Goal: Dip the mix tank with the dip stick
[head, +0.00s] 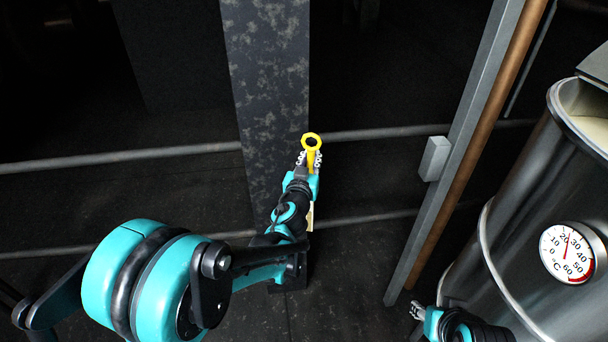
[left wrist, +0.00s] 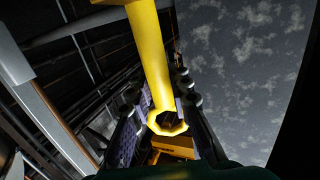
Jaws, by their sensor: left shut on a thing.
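The yellow dip stick (head: 311,141) has a ring at its top and is in my left gripper (head: 309,160), in the middle of the head view. In the left wrist view the yellow shaft (left wrist: 149,55) passes between the fingers. A short pale strip shows below the gripper, but the stick's lower end is not clear. The mix tank (head: 513,225) is a steel vessel at the right, with an opening at its top right edge. The stick is well left of it.
A dark mottled post (head: 268,75) stands just behind my left gripper. A grey upright with a copper pipe (head: 490,110) and small box (head: 434,158) stands between gripper and tank. Horizontal rails (head: 110,158) cross behind. A dial thermometer (head: 567,252) is on the tank's front.

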